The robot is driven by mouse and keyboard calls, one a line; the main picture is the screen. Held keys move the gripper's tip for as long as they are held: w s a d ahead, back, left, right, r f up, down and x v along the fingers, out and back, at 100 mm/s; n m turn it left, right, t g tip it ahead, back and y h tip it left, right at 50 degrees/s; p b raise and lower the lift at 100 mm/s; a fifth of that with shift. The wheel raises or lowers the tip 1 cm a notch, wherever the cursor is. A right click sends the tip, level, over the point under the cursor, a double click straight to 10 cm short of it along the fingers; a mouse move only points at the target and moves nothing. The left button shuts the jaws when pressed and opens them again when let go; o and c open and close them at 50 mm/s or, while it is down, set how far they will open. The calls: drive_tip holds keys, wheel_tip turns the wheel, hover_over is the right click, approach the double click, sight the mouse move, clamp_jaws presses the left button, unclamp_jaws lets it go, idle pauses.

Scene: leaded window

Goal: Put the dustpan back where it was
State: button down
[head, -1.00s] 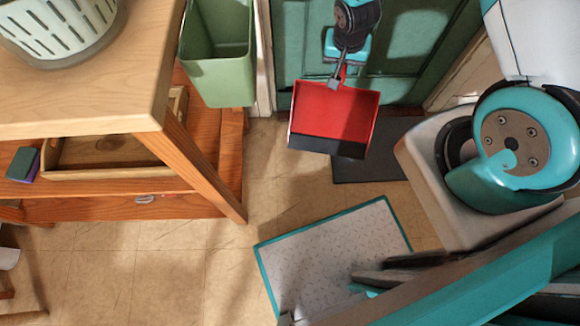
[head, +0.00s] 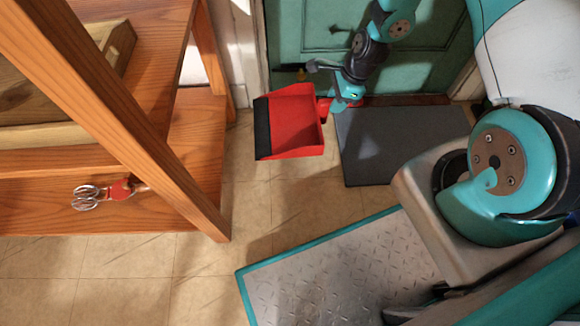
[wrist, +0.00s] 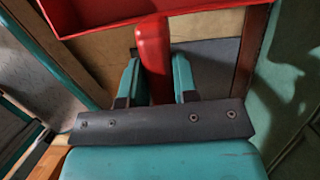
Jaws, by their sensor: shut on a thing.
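The red dustpan (head: 296,125) with a dark front lip hangs in the air in the head view, between the wooden shelf unit and the green door. Its lip points left, toward the shelf unit. My gripper (head: 335,103) is at the right side of the pan, shut on its red handle. In the wrist view the handle (wrist: 153,50) stands between the two teal fingers of my gripper (wrist: 153,82), and the pan (wrist: 125,12) spreads across the top. How high the dustpan is above the floor is hard to tell.
The wooden shelf unit (head: 180,165) fills the left, its leg reaching toward the middle. A wooden tray (head: 75,137) and a red-and-metal tool (head: 105,192) lie on it. A dark mat (head: 395,140) lies before the green door (head: 300,40). Tiled floor (head: 245,205) is clear below the dustpan.

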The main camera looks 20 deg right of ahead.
wheel_tip(320, 180, down, 21)
drive_tip(key=b, duration=1.1)
drive_tip(key=c, duration=0.9)
unclamp_jaws()
